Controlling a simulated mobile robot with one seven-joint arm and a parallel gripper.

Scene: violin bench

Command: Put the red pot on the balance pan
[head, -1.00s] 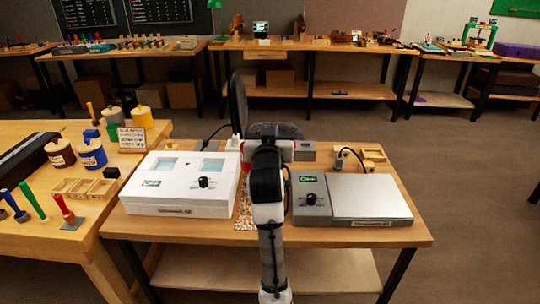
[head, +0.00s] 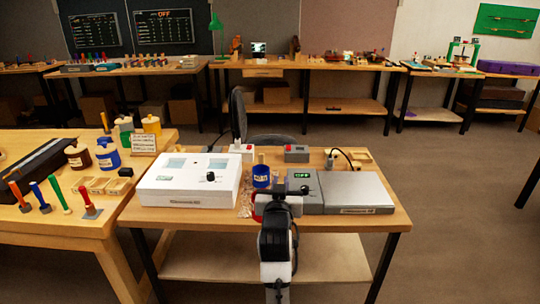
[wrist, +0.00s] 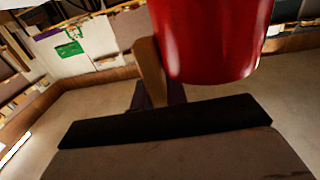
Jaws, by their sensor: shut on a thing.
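The red pot shows large and close at the top of the wrist view (wrist: 208,40), its wall smooth and shiny. My gripper (wrist: 160,75) is shut on it; one tan finger shows against its left side. In the head view a small part of the red pot (head: 258,208) shows beside my wrist, which hides the rest, above the front middle of the bench. The balance pan is the flat metal plate (head: 357,190) on the grey unit, to the right of my gripper. The pan is bare.
A blue pot (head: 262,176) stands between the white instrument (head: 187,182) and the grey unit. A small grey box with a red part (head: 297,153) and a wooden tray (head: 357,155) lie behind. Several pots and upright tools stand on the left bench (head: 40,235).

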